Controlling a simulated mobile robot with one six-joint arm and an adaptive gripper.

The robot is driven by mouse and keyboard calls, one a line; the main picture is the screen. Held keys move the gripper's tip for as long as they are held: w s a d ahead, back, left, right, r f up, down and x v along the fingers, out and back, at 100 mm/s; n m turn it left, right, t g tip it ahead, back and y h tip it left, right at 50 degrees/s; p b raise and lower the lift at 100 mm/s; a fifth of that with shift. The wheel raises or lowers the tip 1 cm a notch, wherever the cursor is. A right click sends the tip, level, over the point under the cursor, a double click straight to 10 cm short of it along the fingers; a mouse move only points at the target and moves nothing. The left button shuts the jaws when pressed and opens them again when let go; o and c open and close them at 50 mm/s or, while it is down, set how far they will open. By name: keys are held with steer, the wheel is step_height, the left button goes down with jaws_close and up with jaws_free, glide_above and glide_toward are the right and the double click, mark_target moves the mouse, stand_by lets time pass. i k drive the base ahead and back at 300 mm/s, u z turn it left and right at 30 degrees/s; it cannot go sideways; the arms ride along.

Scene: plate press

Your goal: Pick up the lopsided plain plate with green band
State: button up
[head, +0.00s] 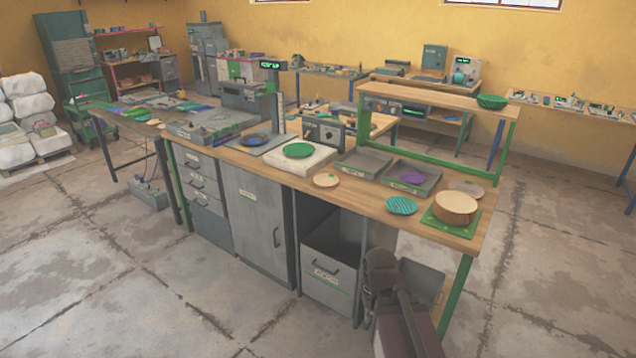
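No plate clearly shows a green band at this size. A small plain beige plate (326,180) lies on the bench in front of the trays. Another pale plate (466,188) lies at the bench's right end, partly behind a round tan stack (455,207) on a green mat. A green plate (298,150) lies on a white slab, and a teal ribbed plate (401,206) lies near the front edge. I cannot tell which is lopsided. A dark part of my arm shows at the bottom right, below the bench top; no gripper fingers can be made out.
Two grey trays stand on the bench; the right tray (431,187) holds a purple plate (412,177). A dark blue plate (253,140) lies on a grey pad. A raised shelf (430,96) carries a green bowl (492,101). The floor before the bench is mostly clear.

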mark_target(323, 180)
steer(key=u, duration=0.2)
steer(key=i, duration=0.95)
steer(key=z, duration=0.25)
